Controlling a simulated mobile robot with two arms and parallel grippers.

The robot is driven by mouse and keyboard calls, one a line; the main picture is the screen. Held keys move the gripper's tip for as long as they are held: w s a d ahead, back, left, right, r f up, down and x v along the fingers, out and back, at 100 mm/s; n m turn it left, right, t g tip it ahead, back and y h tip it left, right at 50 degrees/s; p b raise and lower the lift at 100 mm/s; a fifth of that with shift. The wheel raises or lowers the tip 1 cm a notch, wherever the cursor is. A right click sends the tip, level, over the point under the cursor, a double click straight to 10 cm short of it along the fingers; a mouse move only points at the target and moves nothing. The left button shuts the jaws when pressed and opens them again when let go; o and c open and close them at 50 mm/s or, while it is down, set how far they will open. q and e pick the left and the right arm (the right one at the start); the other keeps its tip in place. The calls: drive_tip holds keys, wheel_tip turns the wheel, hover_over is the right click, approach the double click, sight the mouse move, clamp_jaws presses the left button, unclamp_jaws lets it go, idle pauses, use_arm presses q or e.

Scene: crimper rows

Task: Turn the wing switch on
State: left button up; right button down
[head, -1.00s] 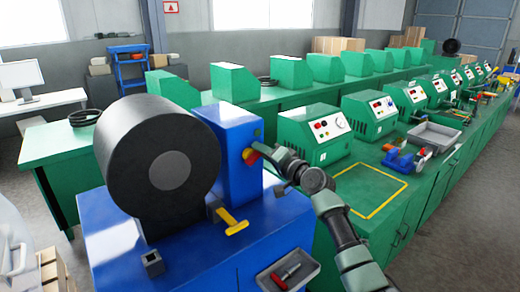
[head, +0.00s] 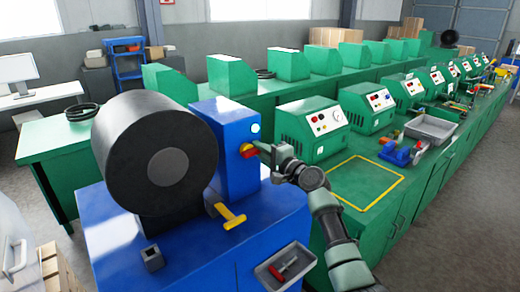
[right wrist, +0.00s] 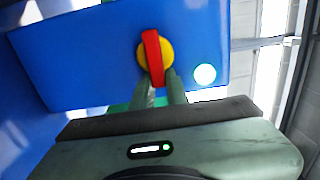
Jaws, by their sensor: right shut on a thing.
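The wing switch (head: 247,150) is a red wing on a round yellow base, set on the face of the blue box beside the big black roll. In the right wrist view the red wing (right wrist: 151,55) stands nearly upright in the picture. My right gripper (head: 257,147) is at the switch; its two fingers (right wrist: 160,82) are closed on the lower end of the wing, one on each side. A round whitish lamp (right wrist: 205,74) beside the switch looks bright; it also shows in the head view (head: 255,128). My left gripper is not in view.
The blue machine carries the black roll (head: 155,150), a yellow T-shaped handle (head: 230,216) and a grey tray (head: 284,268) with a red-handled tool. Green benches with several green boxes run off to the right. A yellow-outlined area (head: 362,183) is bare.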

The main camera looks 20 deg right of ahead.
drive_tip(key=shift+a+f, duration=0.35)
drive_tip(key=shift+f, duration=0.15)
drive_tip(key=c, duration=1.4)
unclamp_jaws()
drive_tip(key=shift+r, duration=0.2)
drive_tip(key=shift+s+r, duration=0.1)
drive_tip(key=shift+r, duration=0.1)
drive_tip(key=shift+s+d, duration=0.1)
drive_tip(key=b+v, duration=0.1)
drive_tip(key=v, duration=0.6)
drive_tip(key=shift+s, duration=0.25)
drive_tip(key=shift+d, duration=0.1)
